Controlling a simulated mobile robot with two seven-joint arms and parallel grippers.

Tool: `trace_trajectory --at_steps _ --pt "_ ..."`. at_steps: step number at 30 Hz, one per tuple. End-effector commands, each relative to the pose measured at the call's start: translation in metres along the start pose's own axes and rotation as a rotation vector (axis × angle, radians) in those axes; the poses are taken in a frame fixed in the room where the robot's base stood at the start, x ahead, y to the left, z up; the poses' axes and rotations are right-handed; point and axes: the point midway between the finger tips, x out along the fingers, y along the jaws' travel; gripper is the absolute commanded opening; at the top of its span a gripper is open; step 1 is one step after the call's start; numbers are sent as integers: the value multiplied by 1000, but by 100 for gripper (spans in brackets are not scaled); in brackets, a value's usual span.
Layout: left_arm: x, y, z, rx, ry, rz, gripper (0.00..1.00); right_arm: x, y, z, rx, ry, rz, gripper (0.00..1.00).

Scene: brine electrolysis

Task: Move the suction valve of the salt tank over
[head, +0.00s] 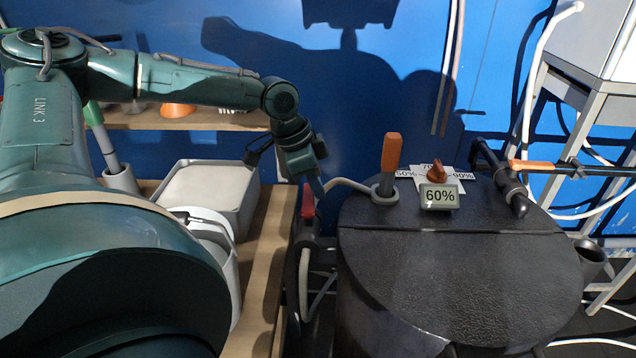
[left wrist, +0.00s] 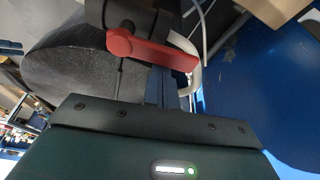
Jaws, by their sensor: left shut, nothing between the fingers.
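A red valve lever (head: 308,199) stands at the left side of the black tank (head: 450,290) in the head view. In the left wrist view the red lever (left wrist: 150,48) lies across the picture just beyond my fingertips. My left gripper (head: 318,188) points down beside the lever, with its fingers together and empty. In the left wrist view the left gripper (left wrist: 161,80) has its fingertips at the lever's edge, partly hidden by it; I cannot tell whether they touch. My right gripper is not in view.
On the tank lid are an upright orange handle (head: 391,152), an orange knob (head: 437,172) and a 60% display (head: 439,196). A pipe with an orange lever (head: 540,166) is at the right. A grey tray (head: 205,190) sits on the wooden bench (head: 270,240) at the left.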

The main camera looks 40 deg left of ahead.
Motion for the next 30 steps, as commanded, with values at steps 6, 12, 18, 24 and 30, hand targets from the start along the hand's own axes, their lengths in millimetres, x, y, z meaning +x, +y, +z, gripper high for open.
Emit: trace_trajectory --at_steps 6,12,18,24,30 --pt "-4 -2 7 -120 -4 -41 0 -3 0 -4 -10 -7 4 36" --pt "-7 -3 16 -289 -5 -100 0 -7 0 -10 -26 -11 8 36" --pt "-9 -3 25 -469 -6 -164 0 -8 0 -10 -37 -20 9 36" --pt "-11 0 34 -647 -6 -226 0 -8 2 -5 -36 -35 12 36" --pt "-13 4 43 -826 -7 -290 0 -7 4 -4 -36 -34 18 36"
